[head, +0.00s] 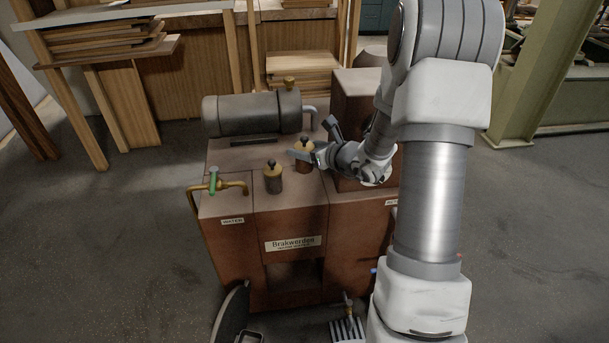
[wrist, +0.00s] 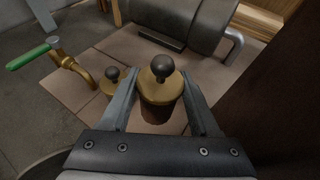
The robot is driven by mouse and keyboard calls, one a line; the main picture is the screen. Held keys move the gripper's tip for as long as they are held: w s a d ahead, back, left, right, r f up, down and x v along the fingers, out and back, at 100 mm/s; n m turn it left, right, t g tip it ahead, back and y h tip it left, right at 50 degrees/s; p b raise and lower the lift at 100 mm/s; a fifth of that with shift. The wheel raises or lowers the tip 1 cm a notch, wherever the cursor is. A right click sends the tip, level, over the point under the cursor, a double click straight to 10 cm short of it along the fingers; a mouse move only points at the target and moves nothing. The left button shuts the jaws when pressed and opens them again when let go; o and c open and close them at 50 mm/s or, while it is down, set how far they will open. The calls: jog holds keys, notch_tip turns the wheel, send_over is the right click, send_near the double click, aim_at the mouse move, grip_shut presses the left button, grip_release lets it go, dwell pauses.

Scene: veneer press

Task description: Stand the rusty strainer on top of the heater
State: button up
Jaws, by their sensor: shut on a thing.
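The rusty strainer (head: 303,166) is a small reddish-brown canister with a brass-coloured top and a dark round knob. It also shows in the wrist view (wrist: 160,86). My gripper (head: 306,157) is shut on it, one finger on each side below the brass top. The strainer is upright over the top of the heater (head: 240,158), a large rust-brown cabinet with a "Brakwerden" plate. I cannot tell whether its base touches the heater top; the lower part is partly hidden by my gripper.
A similar strainer (head: 273,180) with an olive-brown body stands on the heater top to the left. A dark grey cylinder (head: 250,114) lies behind. A brass tap (head: 228,187) with a green handle is at the left. A tall brown block (head: 352,115) rises at the right.

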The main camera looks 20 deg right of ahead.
aim_at(310, 169)
jog(key=shift+f+b, duration=0.9)
jog(key=shift+f, duration=2.3)
jog(key=shift+f, duration=0.1)
jog(key=shift+f, duration=0.15)
jog(key=o, duration=1.2)
jog(key=shift+c, duration=0.2)
jog(key=shift+r, duration=0.3)
jog(key=p+v, duration=0.3)
jog(key=v, duration=0.9)
jog(key=shift+f, duration=0.15)
